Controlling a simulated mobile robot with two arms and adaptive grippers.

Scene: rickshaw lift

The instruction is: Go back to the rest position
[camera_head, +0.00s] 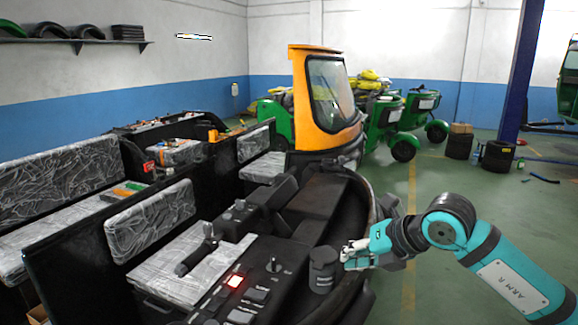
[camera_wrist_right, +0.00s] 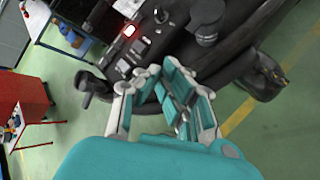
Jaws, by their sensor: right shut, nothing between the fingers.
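My right gripper (camera_head: 352,255) reaches in from the right, beside the dashboard of the black rickshaw body (camera_head: 330,195). It is shut with nothing between its fingers. In the right wrist view, the gripper (camera_wrist_right: 158,75) points toward the dashboard, which has a lit red switch (camera_wrist_right: 129,31). The lit switch (camera_head: 235,281) also shows in the head view. A black cylindrical part (camera_head: 322,268) stands just left of the fingertips; I cannot tell whether they touch it. My left gripper is not in view.
Wrapped seats (camera_head: 150,220) fill the left. An orange cab front (camera_head: 300,95) and green rickshaws (camera_head: 385,125) stand behind. Tyres (camera_head: 497,156) and a blue post (camera_head: 521,70) stand right. Open floor (camera_head: 440,180) lies beyond my right arm.

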